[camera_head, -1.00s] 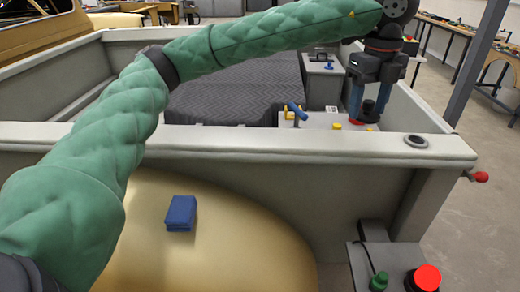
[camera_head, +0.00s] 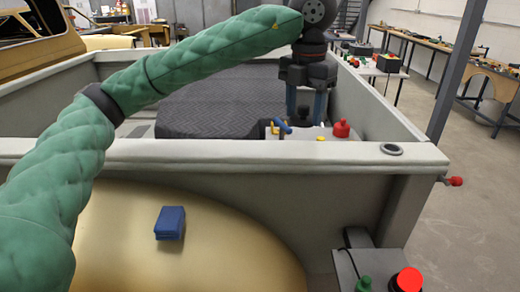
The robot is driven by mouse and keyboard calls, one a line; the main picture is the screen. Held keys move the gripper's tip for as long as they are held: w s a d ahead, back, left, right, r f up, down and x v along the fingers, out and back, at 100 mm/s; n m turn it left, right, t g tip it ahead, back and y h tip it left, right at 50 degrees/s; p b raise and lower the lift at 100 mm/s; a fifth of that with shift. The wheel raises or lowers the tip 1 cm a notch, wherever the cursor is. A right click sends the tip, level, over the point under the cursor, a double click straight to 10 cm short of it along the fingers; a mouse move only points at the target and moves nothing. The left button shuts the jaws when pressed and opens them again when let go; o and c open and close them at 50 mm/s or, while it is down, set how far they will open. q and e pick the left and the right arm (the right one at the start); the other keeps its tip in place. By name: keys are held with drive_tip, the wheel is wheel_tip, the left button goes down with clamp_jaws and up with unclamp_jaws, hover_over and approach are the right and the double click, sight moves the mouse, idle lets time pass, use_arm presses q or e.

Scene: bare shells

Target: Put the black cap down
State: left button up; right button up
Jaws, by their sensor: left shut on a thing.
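My left gripper (camera_head: 305,112) is over the pale box top behind the near wall, its two blue fingers pointing down. It is shut on the black cap (camera_head: 304,113), which shows only as a small dark shape between the fingertips. The near wall hides part of what lies below, so I cannot tell whether the cap touches the surface. A red knob-like piece (camera_head: 341,129) stands just right of the fingers. My right gripper is not in view.
A blue-handled tool (camera_head: 281,127) stands left of the fingers. The pale wall (camera_head: 230,150) runs across in front, with a dark ring (camera_head: 391,149) on its top. A blue block (camera_head: 170,222) lies on the tan curved surface (camera_head: 230,250). Workbenches stand at back right.

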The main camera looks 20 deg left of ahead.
use_arm(q)
drive_tip(key=shift+a+m, duration=0.15)
drive_tip(key=shift+m, duration=0.15)
drive_tip(key=shift+w+a+f+p, duration=0.25)
drive_tip(key=shift+a+f+p, duration=0.1)
drive_tip(key=shift+a, duration=0.15)
drive_tip(key=shift+w+a+f+p, duration=0.2)
drive_tip(key=shift+w+a+f, duration=0.1)
drive_tip(key=shift+a, duration=0.2)
drive_tip(key=a+f, duration=0.2)
drive_tip(key=a, duration=0.1)
drive_tip(key=p, duration=0.3)
hover_over(261, 148)
drive_tip(key=f, duration=0.3)
drive_tip(key=shift+s+d+f, duration=0.1)
drive_tip(key=shift+s+d, duration=0.15)
drive_tip(key=shift+d, duration=0.05)
drive_tip(key=shift+w+a+f, duration=0.15)
drive_tip(key=shift+a+f, duration=0.05)
drive_tip(key=shift+f, duration=0.05)
wheel_tip(261, 148, down, 4)
drive_tip(key=shift+p, duration=0.9)
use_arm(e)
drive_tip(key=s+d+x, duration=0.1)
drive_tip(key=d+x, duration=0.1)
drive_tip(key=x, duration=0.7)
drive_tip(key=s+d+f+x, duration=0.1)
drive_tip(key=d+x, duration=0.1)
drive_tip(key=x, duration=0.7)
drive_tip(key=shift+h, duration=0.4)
